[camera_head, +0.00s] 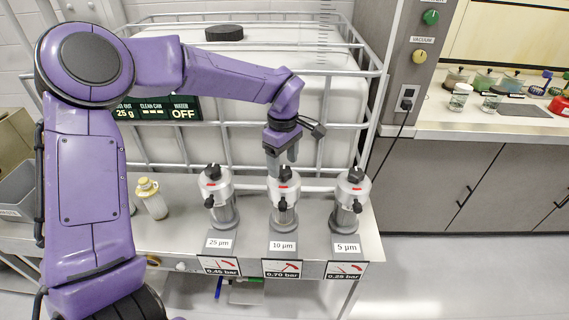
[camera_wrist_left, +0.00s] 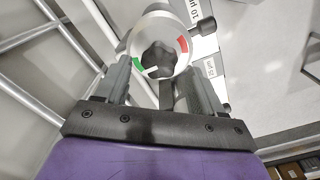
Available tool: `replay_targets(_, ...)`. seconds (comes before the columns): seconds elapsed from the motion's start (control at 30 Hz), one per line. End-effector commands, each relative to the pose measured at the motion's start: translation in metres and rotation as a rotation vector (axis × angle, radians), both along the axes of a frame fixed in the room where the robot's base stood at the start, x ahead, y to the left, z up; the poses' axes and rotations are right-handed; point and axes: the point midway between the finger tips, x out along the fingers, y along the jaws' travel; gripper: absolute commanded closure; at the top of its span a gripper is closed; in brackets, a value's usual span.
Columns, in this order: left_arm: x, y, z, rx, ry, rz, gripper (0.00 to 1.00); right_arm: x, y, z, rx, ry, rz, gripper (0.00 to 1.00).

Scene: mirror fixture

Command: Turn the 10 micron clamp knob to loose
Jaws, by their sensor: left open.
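The 10 micron filter housing (camera_head: 284,208) stands in the middle of three on the bench, with its black clamp knob (camera_head: 285,173) on top. In the left wrist view the black lobed knob (camera_wrist_left: 158,58) sits inside a pale ring with a green mark (camera_wrist_left: 138,64) at lower left and a red mark (camera_wrist_left: 182,44) at upper right. A short white line shows at the knob's lower edge, near the green mark. My left gripper (camera_head: 281,158) points down just above and behind the knob, its open fingers (camera_wrist_left: 155,88) at either side of the ring's near edge.
The 25 micron housing (camera_head: 217,203) stands to the left and the 5 micron housing (camera_head: 350,203) to the right, both close by. A caged white tank (camera_head: 240,62) stands behind. A yellow-capped bottle (camera_head: 152,200) is left on the bench. Gauge signs (camera_head: 281,268) line the front edge.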

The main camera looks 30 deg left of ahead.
Motion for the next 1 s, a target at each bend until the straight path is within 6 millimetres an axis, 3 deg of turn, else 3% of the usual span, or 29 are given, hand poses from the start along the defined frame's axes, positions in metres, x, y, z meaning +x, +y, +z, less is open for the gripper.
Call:
replay_targets(0.13, 0.000, -0.001, -0.015, 0.001, 0.001, -0.001, 0.32, 0.000, 0.000, 0.002, 0.000, 0.000, 0.000, 1.00)
replay_targets(0.4, 0.001, -0.002, -0.019, 0.000, 0.000, -0.003, 0.32, 0.000, 0.000, 0.002, 0.000, 0.000, 0.000, 1.00)
replay_targets(0.6, 0.001, -0.002, -0.018, 0.000, 0.000, -0.003, 0.88, 0.000, 0.000, 0.002, -0.001, -0.001, 0.000, 1.00)
replay_targets(1.0, 0.001, -0.002, -0.018, -0.001, -0.001, 0.061, 0.88, 0.000, 0.000, 0.003, -0.001, -0.001, 0.000, 1.00)
